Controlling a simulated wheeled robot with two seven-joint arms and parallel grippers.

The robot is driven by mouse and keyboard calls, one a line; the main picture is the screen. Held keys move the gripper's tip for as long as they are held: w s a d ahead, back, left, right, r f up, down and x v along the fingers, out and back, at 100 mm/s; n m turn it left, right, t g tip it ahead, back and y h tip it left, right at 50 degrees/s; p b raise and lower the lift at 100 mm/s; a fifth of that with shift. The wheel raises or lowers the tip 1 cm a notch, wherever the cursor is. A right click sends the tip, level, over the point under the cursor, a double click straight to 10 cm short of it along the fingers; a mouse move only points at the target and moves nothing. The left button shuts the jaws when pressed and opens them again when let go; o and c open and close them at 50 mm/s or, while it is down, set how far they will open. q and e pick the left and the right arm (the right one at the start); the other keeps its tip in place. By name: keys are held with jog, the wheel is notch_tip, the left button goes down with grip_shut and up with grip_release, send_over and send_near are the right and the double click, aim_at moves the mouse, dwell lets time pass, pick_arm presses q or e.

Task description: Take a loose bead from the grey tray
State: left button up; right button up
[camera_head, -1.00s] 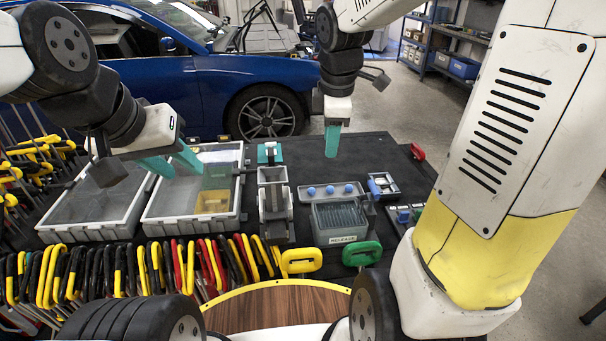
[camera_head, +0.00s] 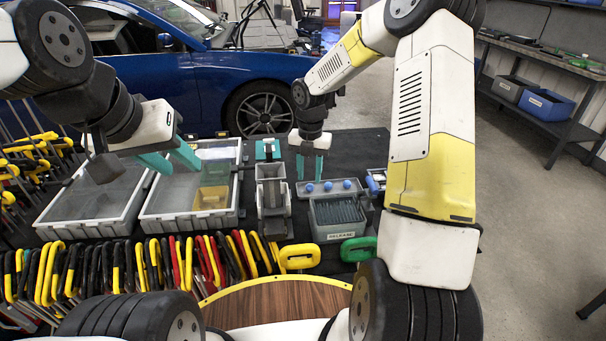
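A shallow grey tray (camera_head: 337,194) holds three blue beads in a row: a left bead (camera_head: 309,188), a middle bead (camera_head: 328,186) and a right bead (camera_head: 347,184). My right gripper (camera_head: 309,178) points straight down at the tray's left end, its two teal fingers apart. Its fingertips are at or just above the left bead; I cannot tell if they touch it. My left gripper (camera_head: 183,168) is open and empty over the large grey bins.
A grey box labelled RELEASE (camera_head: 341,236) stands in front of the tray. A grey holder (camera_head: 273,222) stands to its left, and two large bins (camera_head: 187,230) further left. Yellow (camera_head: 299,257) and green (camera_head: 357,249) handles and a row of clamps line the front edge.

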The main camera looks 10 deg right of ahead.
aim_at(310, 184)
jog(key=shift+s+f, duration=0.1)
jog(key=shift+f, duration=1.85)
grip_shut()
